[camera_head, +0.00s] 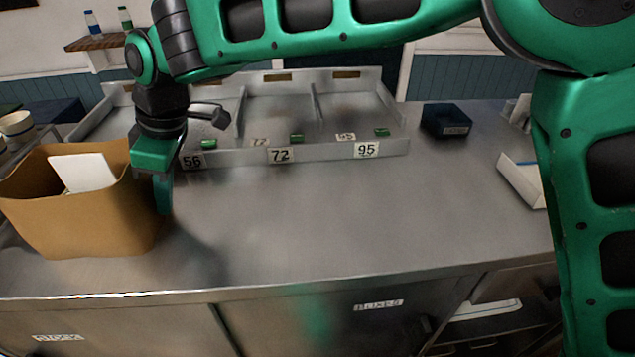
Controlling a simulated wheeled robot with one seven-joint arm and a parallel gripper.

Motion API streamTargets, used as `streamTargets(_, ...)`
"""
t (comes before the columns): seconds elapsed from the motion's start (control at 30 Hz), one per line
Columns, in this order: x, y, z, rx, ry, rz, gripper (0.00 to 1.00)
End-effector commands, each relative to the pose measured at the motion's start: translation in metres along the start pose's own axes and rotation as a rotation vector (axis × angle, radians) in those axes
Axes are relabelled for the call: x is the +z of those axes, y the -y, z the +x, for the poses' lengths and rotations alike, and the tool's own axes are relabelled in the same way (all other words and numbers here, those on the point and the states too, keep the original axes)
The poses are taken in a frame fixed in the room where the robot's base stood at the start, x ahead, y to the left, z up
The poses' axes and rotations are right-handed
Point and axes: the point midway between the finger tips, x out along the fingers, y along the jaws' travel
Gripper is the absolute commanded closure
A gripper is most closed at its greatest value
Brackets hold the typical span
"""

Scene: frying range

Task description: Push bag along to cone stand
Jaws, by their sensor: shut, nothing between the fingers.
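The brown paper bag (85,215) stands upright on the steel counter at the left, with a white sheet (80,172) in its open top. My gripper (163,205) points down at the bag's right side, with its fingers shut and empty. The fingers are against or very close to the bag's right wall; I cannot tell if they touch. I cannot clearly pick out a cone stand. The bag hides part of the counter's left end.
A steel divided tray (230,157) with price labels 56, 72 and 95 runs behind the gripper. A dark box (446,120) and a white open tray (520,178) are at the right. Pale bowls (17,125) stand behind the bag. The middle counter (330,215) is clear.

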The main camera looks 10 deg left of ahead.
Motion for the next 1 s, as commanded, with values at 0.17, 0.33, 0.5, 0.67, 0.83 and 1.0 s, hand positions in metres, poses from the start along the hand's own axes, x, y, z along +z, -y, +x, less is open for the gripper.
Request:
streamTargets(0.17, -0.001, 0.000, 0.000, 0.000, -0.001, -0.001, 1.00)
streamTargets(0.33, -0.009, 0.000, 0.002, 0.000, -0.001, -0.001, 1.00)
streamTargets(0.5, -0.017, 0.001, 0.005, -0.001, -0.001, -0.002, 1.00)
streamTargets(0.67, -0.025, 0.001, 0.007, -0.001, -0.001, -0.002, 1.00)
streamTargets(0.83, -0.033, 0.001, 0.011, -0.001, 0.000, -0.001, 1.00)
streamTargets(1.0, -0.040, 0.001, 0.012, 0.000, -0.001, 0.000, 1.00)
